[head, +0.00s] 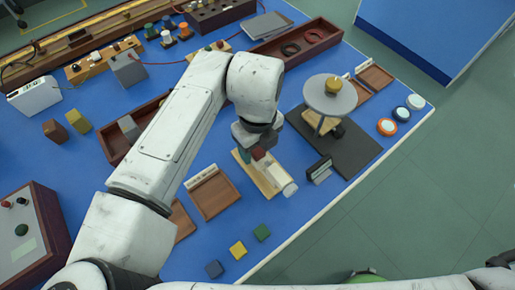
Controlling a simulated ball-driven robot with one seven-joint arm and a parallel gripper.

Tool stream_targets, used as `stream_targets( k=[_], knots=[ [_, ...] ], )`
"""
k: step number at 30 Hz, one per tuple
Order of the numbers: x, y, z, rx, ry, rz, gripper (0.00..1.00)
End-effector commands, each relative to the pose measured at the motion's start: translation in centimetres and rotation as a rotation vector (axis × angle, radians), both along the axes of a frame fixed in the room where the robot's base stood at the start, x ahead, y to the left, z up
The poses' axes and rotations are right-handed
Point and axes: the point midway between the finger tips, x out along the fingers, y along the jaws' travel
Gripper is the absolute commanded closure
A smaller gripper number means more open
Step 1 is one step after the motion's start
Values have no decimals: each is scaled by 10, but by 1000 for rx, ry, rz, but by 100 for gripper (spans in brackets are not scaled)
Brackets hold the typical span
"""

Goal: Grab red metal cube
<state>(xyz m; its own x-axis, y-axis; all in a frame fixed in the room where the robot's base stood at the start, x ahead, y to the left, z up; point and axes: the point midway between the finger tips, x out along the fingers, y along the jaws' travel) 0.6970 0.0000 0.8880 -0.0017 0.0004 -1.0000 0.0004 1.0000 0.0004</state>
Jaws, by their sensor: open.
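A small dark red block (258,153), which looks like the red metal cube, shows just below my gripper (256,143). It is on or above a light wooden board (268,185), with a dark green piece (243,157) beside it. My gripper is open, pointing down over the far end of this board. The gripper partly covers the block, and I cannot tell whether the fingers stand around it or touch it. A white bottle-like thing (280,177) lies on the board.
Blue, yellow and green blocks (238,250) lie at the near edge. A round grey stand (329,95) with a gold piece is right of my gripper. Wooden trays (216,196) and a small dark upright holder (320,170) are close by. My arm crosses the blue bench top (310,218).

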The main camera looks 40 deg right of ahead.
Motion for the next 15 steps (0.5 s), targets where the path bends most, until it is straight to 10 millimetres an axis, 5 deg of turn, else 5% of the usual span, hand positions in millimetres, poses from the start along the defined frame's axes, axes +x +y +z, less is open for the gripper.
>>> stream_targets(
  k=[10, 15],
  knots=[
    [0, 0, -8, 0, -1, 0, 40],
    [0, 0, -7, 0, -1, 0, 57]
  ],
)
